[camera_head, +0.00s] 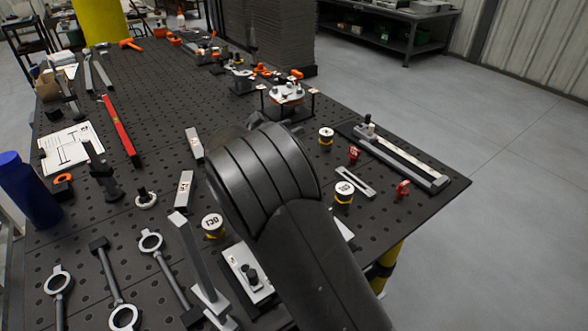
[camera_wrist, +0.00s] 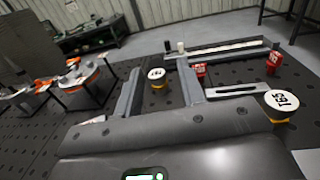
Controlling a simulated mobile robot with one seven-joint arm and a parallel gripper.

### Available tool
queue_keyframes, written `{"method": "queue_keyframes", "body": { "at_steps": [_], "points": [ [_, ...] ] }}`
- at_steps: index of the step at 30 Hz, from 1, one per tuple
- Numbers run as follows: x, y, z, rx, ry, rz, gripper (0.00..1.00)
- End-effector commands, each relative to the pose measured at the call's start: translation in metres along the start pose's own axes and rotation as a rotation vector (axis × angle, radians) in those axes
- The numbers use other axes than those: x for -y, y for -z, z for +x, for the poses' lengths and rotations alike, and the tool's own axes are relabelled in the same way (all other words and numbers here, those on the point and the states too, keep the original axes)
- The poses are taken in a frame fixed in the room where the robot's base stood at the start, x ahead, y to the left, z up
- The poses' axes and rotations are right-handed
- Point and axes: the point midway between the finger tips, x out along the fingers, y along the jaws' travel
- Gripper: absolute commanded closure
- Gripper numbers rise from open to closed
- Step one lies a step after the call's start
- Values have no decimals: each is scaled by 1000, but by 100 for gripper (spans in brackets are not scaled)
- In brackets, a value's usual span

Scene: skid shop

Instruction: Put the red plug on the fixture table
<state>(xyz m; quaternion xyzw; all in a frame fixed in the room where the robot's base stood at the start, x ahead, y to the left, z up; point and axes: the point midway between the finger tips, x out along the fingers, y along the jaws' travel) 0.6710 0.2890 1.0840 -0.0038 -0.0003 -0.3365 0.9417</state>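Two small red plug-like pieces stand on the black perforated fixture table (camera_head: 330,215) at its right end. One red piece (camera_head: 354,153) is near a slotted grey bar; the other red piece (camera_head: 402,189) is closer to the table's right edge. In the wrist view the first red piece (camera_wrist: 199,70) is just right of my right finger, and the second red piece (camera_wrist: 273,63) is farther right. My gripper (camera_wrist: 159,72) is open, with nothing held. A white-topped yellow cylinder (camera_wrist: 157,78) shows between the fingers, apparently beyond them. My arm hides my gripper in the head view.
More white-topped cylinders (camera_head: 343,191), a slotted bar (camera_head: 355,181) and a long grey rail fixture (camera_head: 400,158) stand around the red pieces. A raised fixture (camera_head: 287,92) with orange parts is behind. Wrenches and clamps crowd the left. Open floor lies to the right.

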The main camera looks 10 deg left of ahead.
Motion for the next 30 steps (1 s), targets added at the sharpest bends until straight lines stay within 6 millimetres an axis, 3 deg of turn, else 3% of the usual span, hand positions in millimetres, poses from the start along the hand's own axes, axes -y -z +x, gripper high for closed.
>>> {"method": "queue_keyframes", "body": {
  "at_steps": [1,3,6,9,14,25,30],
  "points": [
    [-1,27,-1,-1,-2,-8,64],
    [-1,58,-1,-1,-2,-7,64],
    [-1,95,-1,-2,-1,-3,64],
    [-1,118,-1,-2,-1,2,64],
    [-1,130,2,-3,0,7,64],
    [0,129,43,-2,2,7,64],
    [-1,130,49,-4,0,7,64]
  ]
}}
